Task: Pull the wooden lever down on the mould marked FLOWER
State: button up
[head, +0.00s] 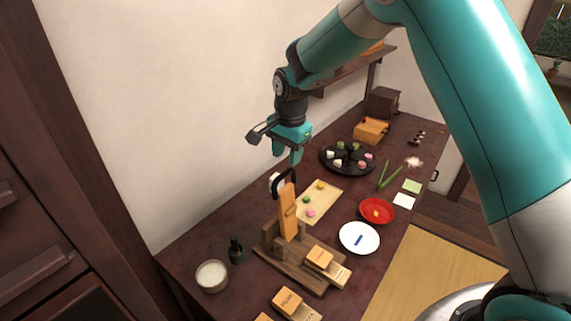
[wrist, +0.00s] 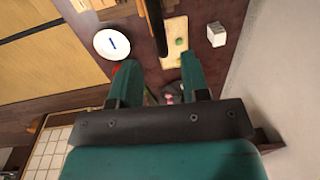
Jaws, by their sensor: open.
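A wooden press (head: 290,262) stands at the near part of the dark table, with its lever (head: 288,212) upright. The lever has a dark curved loop at its top. Small dark writing on the lever is too small to read, and I cannot make out FLOWER on any block. A light wooden mould block (head: 319,258) sits on the press's base. My gripper (head: 296,153) is open and empty, just above the lever's top and apart from it. In the wrist view my gripper (wrist: 161,78) has its two teal fingers spread, and a dark upright part, likely the lever (wrist: 155,25), shows beyond them.
A white plate with a blue strip (head: 359,238), a red dish (head: 377,210) and a board with sweets (head: 318,201) lie right of the press. A dark bottle (head: 236,251) and white bowl (head: 211,276) stand left. Another block (head: 287,301) lies in front. The wall runs behind.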

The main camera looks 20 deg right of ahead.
aim_at(285, 172)
jog(key=shift+w+a+f+p, duration=0.15)
jog(key=shift+f+p, duration=0.3)
jog(key=shift+f, duration=2.15)
grip_shut()
